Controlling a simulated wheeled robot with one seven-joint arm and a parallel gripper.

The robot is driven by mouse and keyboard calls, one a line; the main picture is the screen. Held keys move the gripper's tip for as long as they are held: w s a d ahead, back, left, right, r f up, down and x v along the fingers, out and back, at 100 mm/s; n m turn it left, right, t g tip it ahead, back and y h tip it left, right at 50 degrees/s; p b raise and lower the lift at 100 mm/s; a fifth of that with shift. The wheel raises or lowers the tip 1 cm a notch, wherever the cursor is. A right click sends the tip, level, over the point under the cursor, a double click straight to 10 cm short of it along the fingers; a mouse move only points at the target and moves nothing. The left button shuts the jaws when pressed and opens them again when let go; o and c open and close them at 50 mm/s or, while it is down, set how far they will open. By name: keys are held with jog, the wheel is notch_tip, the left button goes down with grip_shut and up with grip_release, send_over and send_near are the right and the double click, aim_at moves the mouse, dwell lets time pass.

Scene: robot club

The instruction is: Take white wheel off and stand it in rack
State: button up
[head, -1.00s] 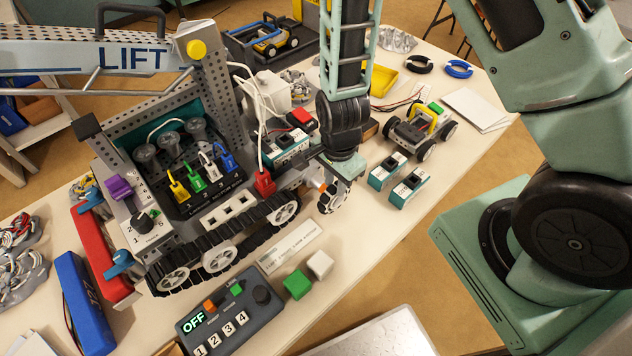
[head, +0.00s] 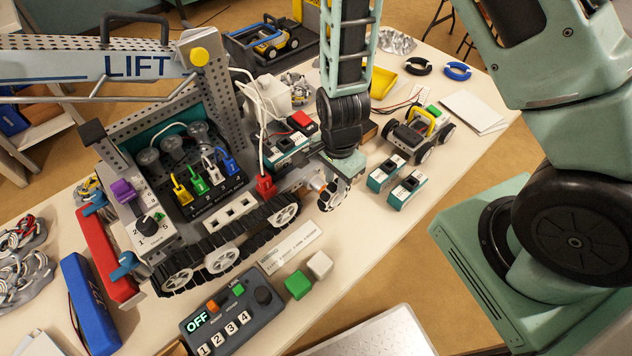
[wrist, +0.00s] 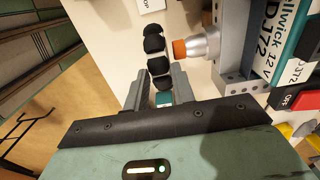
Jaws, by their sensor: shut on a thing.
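The white wheel (head: 331,196), with black rollers around its rim, is upright between the fingers of my gripper (head: 335,180), low over the table beside the tracked machine. In the wrist view, the wheel's roller edge (wrist: 156,50) shows between the two fingertips (wrist: 158,92), which are shut on it. An orange-tipped grey shaft (wrist: 182,48) points at the wheel from a grey bracket. A narrow gap seems to show between tip and rollers; whether the shaft still touches the hub is hidden. I cannot make out the rack for certain.
The tracked machine (head: 225,250) stands close on the left. Two teal-and-white blocks (head: 406,191) and a small wheeled vehicle (head: 420,135) stand to the right. A control box (head: 233,315) and green and white cubes (head: 298,285) lie in front. Bare table shows right of the cubes.

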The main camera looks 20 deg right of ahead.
jog(key=shift+r+p, duration=1.65)
jog(key=shift+r, duration=0.35)
jog(key=shift+f, duration=0.1)
